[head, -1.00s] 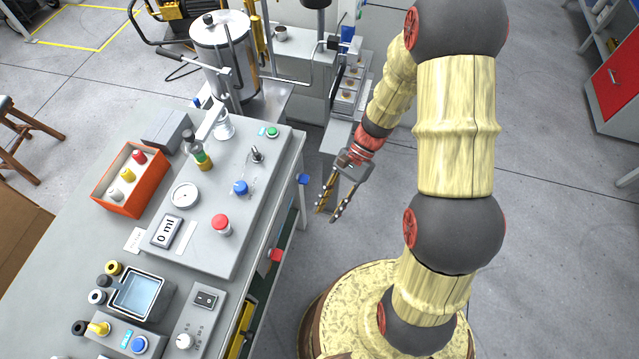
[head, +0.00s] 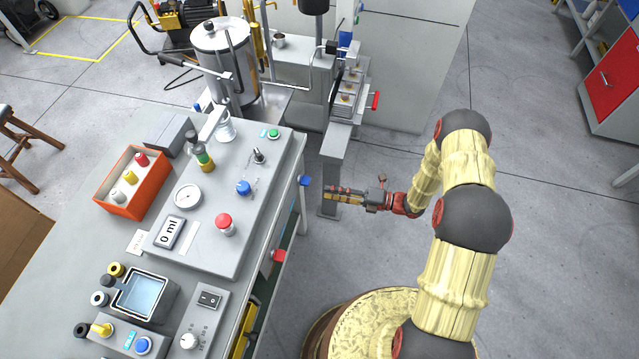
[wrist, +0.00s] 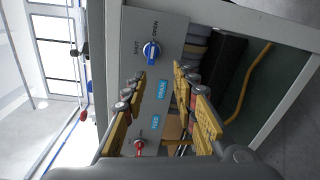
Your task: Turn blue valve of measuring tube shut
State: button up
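The blue valve (head: 304,180) sticks out from the side of the workbench, near its right corner, in the head view. In the wrist view the blue valve (wrist: 151,52) sits on a grey panel, its handle lying roughly up and down in the picture, with small labels beside it. My gripper (head: 328,195) is open and empty, to the right of the bench and pointing left. In the wrist view my gripper (wrist: 160,72) has its fingers apart, with the blue valve beyond the tips and not touched. I cannot tell which tube is the measuring tube.
A red valve (head: 279,256) is on the same bench side, and shows low in the wrist view (wrist: 139,146). The bench top carries a blue knob (head: 244,187) and a red button (head: 225,224). A grey post (head: 334,165) stands behind my gripper.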

aim_at(306, 181)
jog(key=w+a+r+m+b, duration=0.1)
jog(key=w+a+m+b, duration=0.1)
jog(key=a, duration=0.5)
jog(key=shift+w+m+t, duration=0.4)
jog(key=shift+w, duration=0.35)
jog(key=shift+a+r, duration=0.1)
jog(key=c, duration=0.3)
jog(key=c, duration=0.4)
grip_shut()
